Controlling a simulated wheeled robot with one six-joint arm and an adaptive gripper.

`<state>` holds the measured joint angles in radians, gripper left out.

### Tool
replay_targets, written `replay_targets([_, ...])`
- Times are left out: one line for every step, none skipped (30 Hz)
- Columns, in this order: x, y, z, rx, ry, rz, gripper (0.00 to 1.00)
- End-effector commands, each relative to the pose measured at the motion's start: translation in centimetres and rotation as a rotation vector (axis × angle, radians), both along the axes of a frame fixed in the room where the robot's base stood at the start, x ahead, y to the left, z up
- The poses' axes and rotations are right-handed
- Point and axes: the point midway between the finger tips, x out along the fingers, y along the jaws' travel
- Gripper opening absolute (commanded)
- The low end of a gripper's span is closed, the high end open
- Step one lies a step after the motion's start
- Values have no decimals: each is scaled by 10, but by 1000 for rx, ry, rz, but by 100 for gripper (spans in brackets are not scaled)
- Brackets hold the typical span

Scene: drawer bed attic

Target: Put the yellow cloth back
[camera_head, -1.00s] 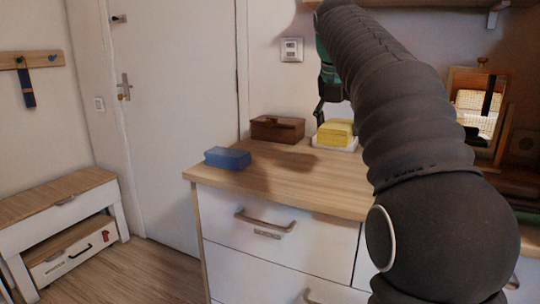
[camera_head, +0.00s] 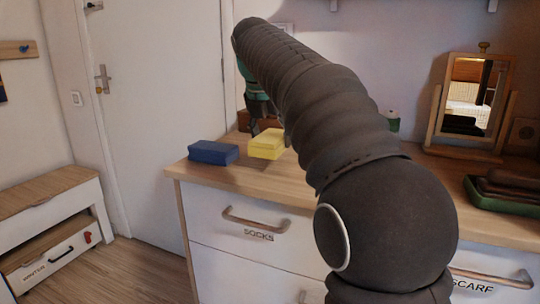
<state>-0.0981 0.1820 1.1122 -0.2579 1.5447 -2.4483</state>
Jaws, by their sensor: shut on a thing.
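The yellow cloth (camera_head: 267,145), a folded block, is at my gripper (camera_head: 256,131), over the wooden dresser top. My gripper is shut on it, though my arm hides part of the grip. I cannot tell whether the cloth touches the top. A folded blue cloth (camera_head: 213,152) lies just to its left, near the dresser's front left. The white tray seen earlier under the yellow cloth does not show now.
A brown box (camera_head: 244,121) stands behind my gripper, partly hidden. The dresser has closed drawers labelled SOCKS (camera_head: 258,222) and SCARF (camera_head: 480,290). A mirror (camera_head: 472,107) and dark folded cloths (camera_head: 510,190) stand right. A WINTER drawer (camera_head: 52,258) is under the bench.

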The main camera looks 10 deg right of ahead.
Motion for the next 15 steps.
replay_targets([0,2,-2,0,0,1,42])
replay_targets([1,3,-4,0,0,1,42])
replay_targets([1,3,-8,0,0,0,42])
replay_targets([0,3,-12,0,0,0,42])
replay_targets([0,3,-16,0,1,1,42])
replay_targets([0,2,-23,0,2,1,42])
replay_targets([0,2,-27,0,0,1,42])
replay_targets([0,2,-31,0,2,1,42])
replay_targets([0,2,-35,0,2,1,42])
replay_targets([0,2,-38,0,0,1,42])
replay_targets([0,2,-40,0,0,1,42])
replay_targets([0,2,-41,0,0,0,42])
replay_targets([0,2,-42,0,0,0,42])
replay_targets([0,2,-42,0,0,0,42])
replay_targets([0,2,-42,0,0,0,42])
